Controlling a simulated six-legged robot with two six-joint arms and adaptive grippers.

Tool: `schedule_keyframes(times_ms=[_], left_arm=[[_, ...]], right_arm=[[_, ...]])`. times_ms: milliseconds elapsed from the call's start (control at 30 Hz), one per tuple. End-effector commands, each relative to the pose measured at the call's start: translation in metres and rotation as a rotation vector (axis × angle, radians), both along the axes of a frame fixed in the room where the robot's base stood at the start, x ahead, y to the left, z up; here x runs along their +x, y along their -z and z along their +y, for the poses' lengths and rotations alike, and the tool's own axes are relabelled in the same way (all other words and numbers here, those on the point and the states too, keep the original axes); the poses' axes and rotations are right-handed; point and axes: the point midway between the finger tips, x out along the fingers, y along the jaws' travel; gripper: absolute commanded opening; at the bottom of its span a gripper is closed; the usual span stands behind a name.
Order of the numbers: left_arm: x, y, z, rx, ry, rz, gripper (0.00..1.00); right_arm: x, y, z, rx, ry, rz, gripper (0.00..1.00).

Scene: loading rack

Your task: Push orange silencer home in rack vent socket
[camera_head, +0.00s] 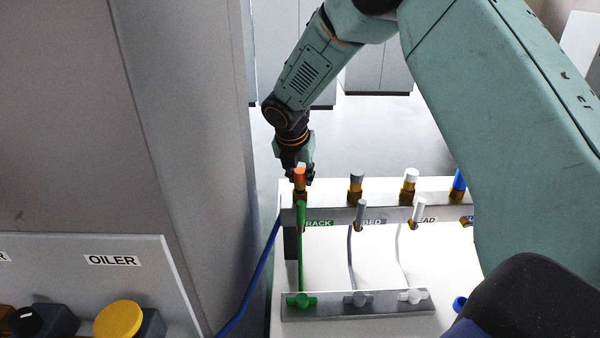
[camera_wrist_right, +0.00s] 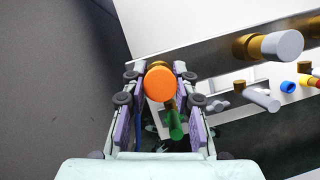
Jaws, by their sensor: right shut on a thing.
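The orange silencer (camera_head: 299,174) stands upright at the top of the brass fitting of the rack vent socket (camera_head: 300,196), at the left end of the metal bar, above the RACK label. In the right wrist view its round orange end (camera_wrist_right: 160,82) sits between the two fingers. My right gripper (camera_head: 297,172) is shut on the orange silencer, coming from behind it. It also shows in the right wrist view (camera_wrist_right: 159,90). Whether the silencer is fully seated cannot be told. My left gripper is not in view.
Grey (camera_head: 356,175), white (camera_head: 410,174) and blue (camera_head: 459,179) silencers stand to the right on the same bar. A green lever (camera_head: 301,216) hangs just below the rack socket. A grey cabinet wall (camera_head: 180,120) is close on the left, with a blue hose (camera_head: 250,285) beside it.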

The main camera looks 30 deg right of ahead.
Motion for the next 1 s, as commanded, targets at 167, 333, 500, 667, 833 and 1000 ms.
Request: schedule_keyframes(times_ms=[167,333,500,667,833,1000], left_arm=[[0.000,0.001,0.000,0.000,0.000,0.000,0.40],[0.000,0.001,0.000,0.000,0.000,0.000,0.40],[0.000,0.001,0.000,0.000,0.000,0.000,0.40],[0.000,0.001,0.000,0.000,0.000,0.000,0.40],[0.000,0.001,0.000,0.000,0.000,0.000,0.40],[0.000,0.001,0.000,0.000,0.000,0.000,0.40]], right_arm=[[0.000,0.003,0.000,0.000,0.000,-0.001,0.29],[0.000,0.003,0.000,0.000,0.000,-0.001,0.44],[0.000,0.003,0.000,0.001,0.000,-0.001,0.54],[0.000,0.003,0.000,0.001,0.000,-0.001,0.54],[-0.001,-0.002,0.002,0.000,0.000,-0.001,0.54],[-0.007,-0.027,0.009,0.000,0.000,-0.004,0.54]])
